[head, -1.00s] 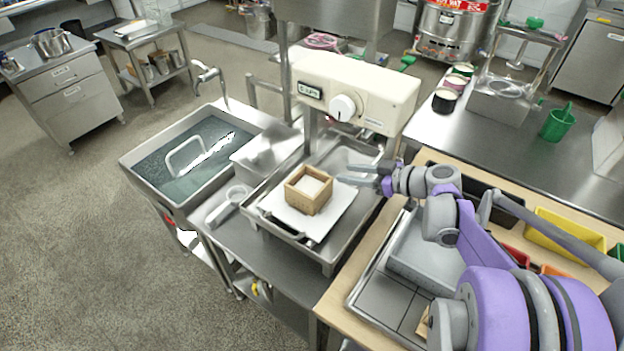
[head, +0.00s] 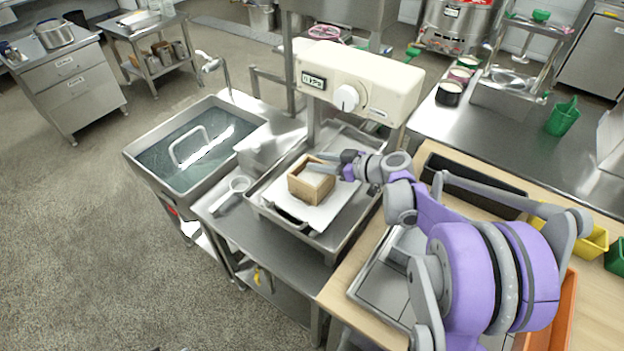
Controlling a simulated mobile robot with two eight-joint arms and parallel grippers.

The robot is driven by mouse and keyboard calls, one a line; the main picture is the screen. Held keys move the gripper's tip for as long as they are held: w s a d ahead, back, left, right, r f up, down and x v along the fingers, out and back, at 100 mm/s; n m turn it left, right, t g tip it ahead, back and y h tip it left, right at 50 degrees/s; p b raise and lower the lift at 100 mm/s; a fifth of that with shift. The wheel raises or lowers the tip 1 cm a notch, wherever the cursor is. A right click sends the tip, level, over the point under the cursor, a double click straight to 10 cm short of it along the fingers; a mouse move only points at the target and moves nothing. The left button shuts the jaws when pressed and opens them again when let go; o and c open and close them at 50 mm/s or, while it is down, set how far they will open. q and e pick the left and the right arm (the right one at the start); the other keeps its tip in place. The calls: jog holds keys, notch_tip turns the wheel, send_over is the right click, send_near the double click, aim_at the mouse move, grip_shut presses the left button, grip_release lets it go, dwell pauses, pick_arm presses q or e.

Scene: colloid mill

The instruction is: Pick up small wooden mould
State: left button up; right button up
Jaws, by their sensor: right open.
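The small wooden mould (head: 311,188) is a square, open wooden frame with white material inside. It sits on a white sheet (head: 300,214) in the metal tray under the cream press head. My right gripper (head: 322,166) is open at the mould's back right rim. One finger reaches over the top of the mould; I cannot tell whether either finger touches the wood. The far side of the mould is partly hidden by the fingers. My left gripper is not in view.
The cream press head (head: 358,82) with a dial hangs above and behind the mould. A wooden-topped table (head: 347,313) is at right.

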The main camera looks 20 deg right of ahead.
grip_shut()
dwell(1.4)
